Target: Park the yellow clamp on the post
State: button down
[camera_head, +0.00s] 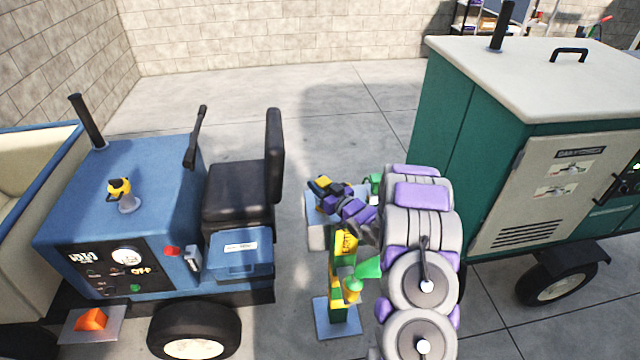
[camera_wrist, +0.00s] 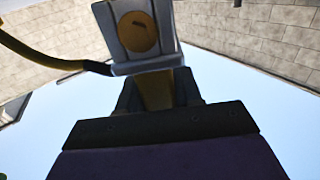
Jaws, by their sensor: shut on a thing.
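My gripper (camera_head: 332,190) is at the middle of the head view, above the stand. It is shut on the yellow clamp (camera_head: 322,183), of which only small yellow and black parts show. In the wrist view the black fingers of my gripper (camera_wrist: 158,98) close around the clamp's yellow body (camera_wrist: 156,88). Beyond them is a pale grey block with an orange-yellow disc. A yellow cable with a black end reaches it from the left. A yellow and green stand (camera_head: 338,295) is below my gripper, partly hidden by my arm. I cannot tell which part is the post.
A blue tractor (camera_head: 150,210) with a black seat is at left, with a yellow and black fitting (camera_head: 119,188) on its hood. A green generator cabinet (camera_head: 470,130) on wheels is at right. Open concrete floor (camera_head: 330,100) lies behind, up to a block wall.

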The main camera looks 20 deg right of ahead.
dwell(0.3)
jog(key=c, duration=0.7)
grip_release()
jog(key=p+v, duration=0.2)
jog(key=v, duration=1.5)
jog(key=shift+s+f, duration=0.15)
